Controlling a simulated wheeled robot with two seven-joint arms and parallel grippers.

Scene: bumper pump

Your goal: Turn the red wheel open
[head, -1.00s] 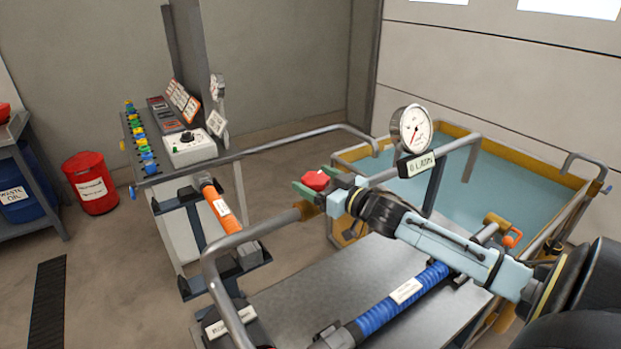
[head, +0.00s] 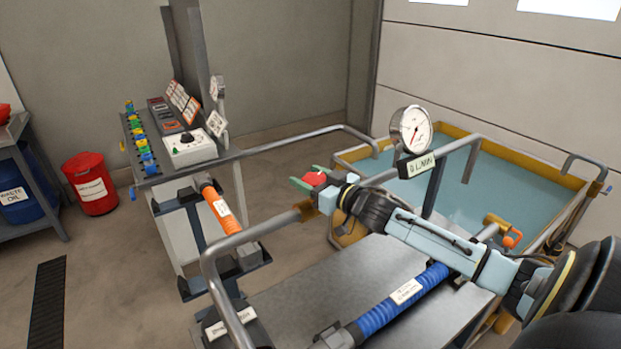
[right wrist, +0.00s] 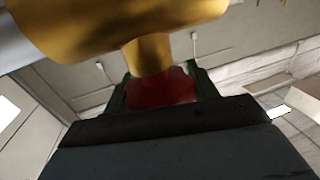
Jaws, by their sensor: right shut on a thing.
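The red wheel (head: 315,179) sits at the end of my right arm in the head view, partly covered by the jaws. My right gripper (head: 308,183), with green fingers, is shut on it. In the right wrist view the red wheel (right wrist: 160,90) lies between the dark green fingers (right wrist: 158,92), under a brass valve body (right wrist: 140,30) and its stem. How far the wheel is turned cannot be told. My left gripper is not in view.
A round gauge (head: 411,130) with a label plate stands right of the wheel. A grey pipe (head: 212,270) bends in front. A blue hose (head: 400,293) lies over the bench, an orange hose (head: 221,208) at left. A yellow-rimmed tank (head: 355,153) stands behind.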

